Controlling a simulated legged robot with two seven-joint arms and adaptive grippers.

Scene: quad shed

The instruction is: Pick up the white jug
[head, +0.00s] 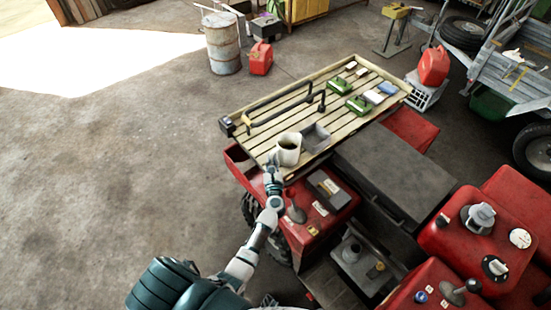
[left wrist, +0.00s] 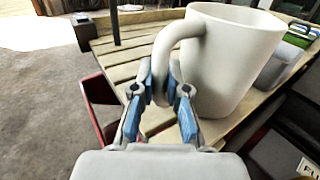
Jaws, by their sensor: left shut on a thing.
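The white jug (head: 289,149) stands upright at the near edge of the slatted wooden top (head: 337,75), as seen in the head view. In the left wrist view the jug (left wrist: 228,62) fills the upper right, its handle towards me. My left gripper (head: 272,172) is at the jug's near left side. In the left wrist view the gripper (left wrist: 164,92) has its blue-padded fingers on both sides of the lower handle, shut on it. My right gripper is not in view.
A grey container (head: 315,138) stands close to the jug's right. A long black-and-tan tool (head: 280,106), green boxes (head: 341,84) and small packets (head: 374,97) lie farther back. Red machine bodywork (head: 316,220) and a dark seat (head: 395,175) are close by. Open floor lies left.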

